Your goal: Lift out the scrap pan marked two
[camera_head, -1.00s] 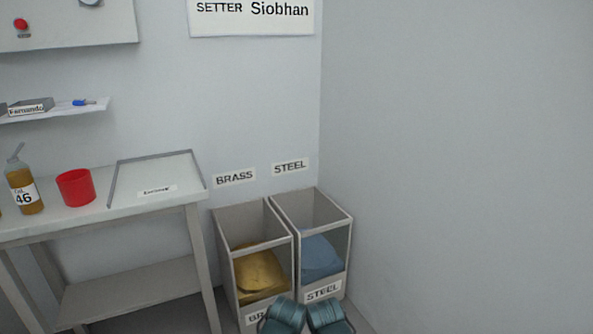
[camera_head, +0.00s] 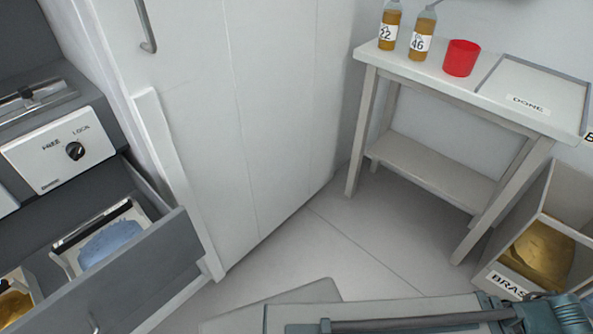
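An open dark grey drawer (camera_head: 150,268) is at the lower left. Inside it, a light pan (camera_head: 62,262) holds blue-grey scrap (camera_head: 110,242). Nearer, at the left edge, a second pan (camera_head: 37,291) holds brass-coloured scrap (camera_head: 14,306) and is cut off by the picture. I can read no number on either pan; their marked faces are hidden or out of view. Part of my arm crosses the bottom right, away from the drawer. Neither gripper's fingers can be seen.
A FREE/LOCK knob (camera_head: 75,151) is on the white panel above the drawer. A tall pale cabinet (camera_head: 225,110) stands beside it. The bench at right holds two bottles, a red cup (camera_head: 461,58) and a DONE area (camera_head: 530,88). A BRASS bin (camera_head: 560,195) is far right. Floor (camera_head: 340,245) between is clear.

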